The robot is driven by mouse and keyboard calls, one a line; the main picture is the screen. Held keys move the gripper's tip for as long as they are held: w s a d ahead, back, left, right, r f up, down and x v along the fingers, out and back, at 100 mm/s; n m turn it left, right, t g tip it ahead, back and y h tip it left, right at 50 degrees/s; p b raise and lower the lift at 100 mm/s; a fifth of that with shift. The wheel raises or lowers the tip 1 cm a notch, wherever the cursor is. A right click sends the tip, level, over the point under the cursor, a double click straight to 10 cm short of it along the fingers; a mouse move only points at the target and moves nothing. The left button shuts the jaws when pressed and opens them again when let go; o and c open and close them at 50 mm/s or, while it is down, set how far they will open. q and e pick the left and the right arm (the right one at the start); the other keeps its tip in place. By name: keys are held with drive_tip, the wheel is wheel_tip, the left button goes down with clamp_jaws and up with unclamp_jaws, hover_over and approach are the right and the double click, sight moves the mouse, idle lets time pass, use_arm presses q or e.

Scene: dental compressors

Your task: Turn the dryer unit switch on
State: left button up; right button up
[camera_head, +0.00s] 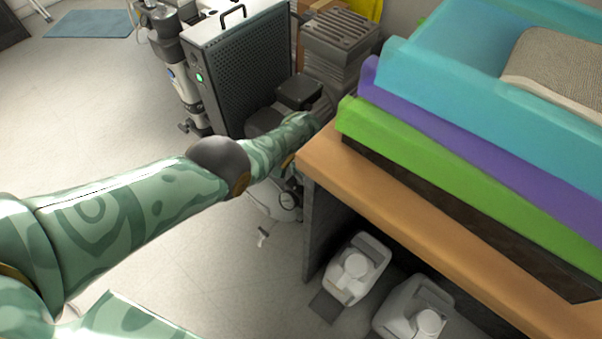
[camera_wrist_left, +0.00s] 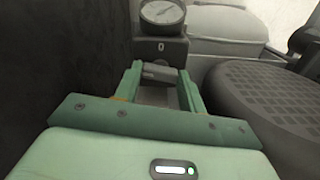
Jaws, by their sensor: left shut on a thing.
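My left gripper (camera_wrist_left: 161,80) has its two green fingers closed around a small dark part (camera_wrist_left: 160,72), which looks like a switch knob. The part sits on a grey box (camera_wrist_left: 160,50) marked "0", just under a round pressure gauge (camera_wrist_left: 162,12). In the head view my left arm reaches in beside the compressor, and its fingertips are hidden there. A black perforated cabinet (camera_head: 243,75) with a lit green lamp (camera_head: 199,78) stands behind the arm. I cannot tell from the pictures which unit the held part belongs to. My right gripper is out of view.
A wooden-topped bench (camera_head: 400,215) carrying stacked coloured trays (camera_head: 460,140) stands close to the right of my arm. White jugs (camera_head: 353,275) stand under it. A dark ribbed motor cover (camera_wrist_left: 270,100) is close right of the gripper. Open floor (camera_head: 90,110) lies left.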

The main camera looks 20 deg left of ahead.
sight(301, 177)
use_arm(q)
drive_tip(key=shift+d+n, duration=0.1)
drive_tip(key=shift+n, duration=0.9)
drive_tip(key=o, duration=1)
drive_tip(key=shift+r, duration=0.1)
wheel_tip(301, 177, up, 16)
drive_tip(key=p, duration=0.9)
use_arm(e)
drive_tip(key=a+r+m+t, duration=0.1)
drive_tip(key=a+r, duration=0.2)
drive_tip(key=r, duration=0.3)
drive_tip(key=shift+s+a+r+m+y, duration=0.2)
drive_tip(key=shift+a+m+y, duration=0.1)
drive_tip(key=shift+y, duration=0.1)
use_arm(q)
drive_tip(key=shift+w, duration=0.1)
